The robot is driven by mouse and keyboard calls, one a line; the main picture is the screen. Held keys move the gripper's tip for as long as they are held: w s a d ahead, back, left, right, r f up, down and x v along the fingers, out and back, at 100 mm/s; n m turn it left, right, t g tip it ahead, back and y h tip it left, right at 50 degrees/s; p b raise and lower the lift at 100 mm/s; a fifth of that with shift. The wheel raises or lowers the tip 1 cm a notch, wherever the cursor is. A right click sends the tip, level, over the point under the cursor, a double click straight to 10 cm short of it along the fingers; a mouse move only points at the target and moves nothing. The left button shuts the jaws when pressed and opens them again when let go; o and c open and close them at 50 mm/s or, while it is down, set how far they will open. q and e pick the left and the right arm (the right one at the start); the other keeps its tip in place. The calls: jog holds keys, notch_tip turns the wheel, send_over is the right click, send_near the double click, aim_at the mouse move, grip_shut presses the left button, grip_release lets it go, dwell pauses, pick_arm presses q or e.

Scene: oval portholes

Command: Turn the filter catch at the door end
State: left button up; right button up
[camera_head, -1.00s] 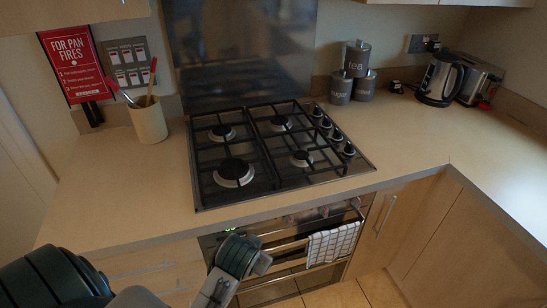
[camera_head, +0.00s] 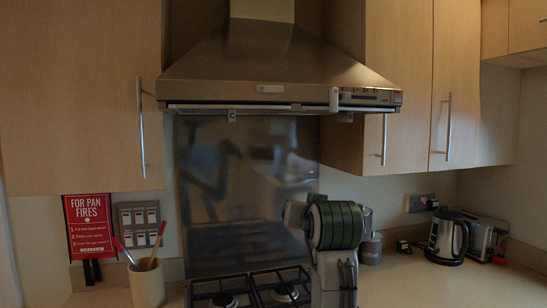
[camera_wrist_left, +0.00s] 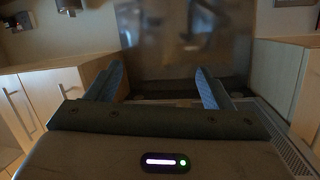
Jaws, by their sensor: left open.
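The steel hood (camera_head: 270,75) spans the middle of the head view. Which is the filter catch at the door end I cannot tell for certain. My left gripper (camera_wrist_left: 160,88) is open and empty in the wrist view, its blue fingers wide apart toward the splashback. In the head view, my green-banded arm stands below the hood at right of centre; its fingertips cannot be made out there. My right gripper is not in view.
The hob (camera_head: 250,290) lies below the hood, in front of a shiny splashback (camera_head: 245,190). Wall cupboards flank the hood, with handles at left (camera_head: 142,128) and right (camera_head: 384,138). A utensil pot (camera_head: 147,287) and kettle (camera_head: 447,238) stand on the worktop. A slotted grille (camera_wrist_left: 285,145) shows in the wrist view.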

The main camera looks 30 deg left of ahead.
pick_arm(q)
jog(key=s+d+r+n+y, duration=0.1)
jog(key=s+r, duration=0.1)
jog(key=r, duration=0.6)
jog(key=s+r+n+y, duration=0.1)
jog(key=s+r, duration=0.1)
jog(key=r, duration=0.7)
jog(key=n+y, duration=0.2)
send_near(271, 88)
jog(key=p+x, duration=0.4)
jog(key=x, duration=0.3)
jog(key=shift+a+r, duration=0.15)
jog(key=shift+w+a+p, duration=0.35)
jog(key=shift+w+a, duration=0.1)
jog(key=shift+w, duration=0.05)
jog(key=c, duration=1)
